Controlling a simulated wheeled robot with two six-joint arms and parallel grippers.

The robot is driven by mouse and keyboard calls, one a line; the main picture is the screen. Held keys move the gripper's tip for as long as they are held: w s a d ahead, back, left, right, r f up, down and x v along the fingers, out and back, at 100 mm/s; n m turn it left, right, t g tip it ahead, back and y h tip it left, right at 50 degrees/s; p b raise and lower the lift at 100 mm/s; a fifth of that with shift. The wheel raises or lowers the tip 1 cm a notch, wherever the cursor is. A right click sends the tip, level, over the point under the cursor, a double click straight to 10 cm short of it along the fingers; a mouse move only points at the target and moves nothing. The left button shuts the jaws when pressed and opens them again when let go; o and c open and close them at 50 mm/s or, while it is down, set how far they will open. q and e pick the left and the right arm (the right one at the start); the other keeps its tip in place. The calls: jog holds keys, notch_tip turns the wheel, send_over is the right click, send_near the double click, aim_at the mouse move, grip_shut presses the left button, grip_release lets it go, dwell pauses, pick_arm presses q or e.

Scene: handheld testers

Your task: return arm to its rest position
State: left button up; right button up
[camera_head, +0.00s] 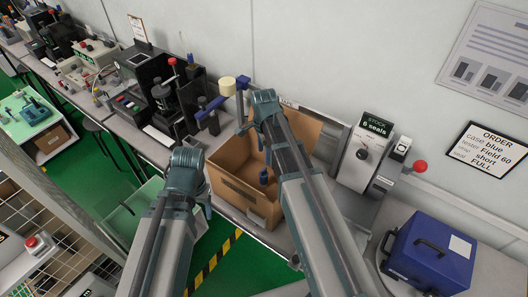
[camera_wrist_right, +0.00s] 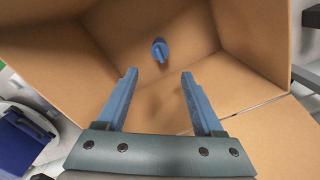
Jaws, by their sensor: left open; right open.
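My right arm reaches across the middle of the head view, with its wrist over an open cardboard box (camera_head: 227,185). In the right wrist view, my right gripper (camera_wrist_right: 158,74) is open and empty, its two blue fingers spread above the box's inside. A small blue object (camera_wrist_right: 160,50) lies in the box, beyond the fingertips and apart from them. My left arm comes up from the bottom of the head view. Its gripper (camera_head: 187,165) is left of the box, with its fingers mostly hidden behind the wrist.
A seal dispenser (camera_head: 362,155) marked "STOCK 6 seals" stands right of the box. A blue case (camera_head: 430,252) sits at the far right, below an order sign (camera_head: 486,155). Bench machines (camera_head: 160,85) line the wall at the left. A striped floor line (camera_head: 213,262) shows between the arms.

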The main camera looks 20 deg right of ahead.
pick_arm(q)
jog(key=shift+r, duration=0.35)
pick_arm(e)
jog(key=shift+r, duration=0.35)
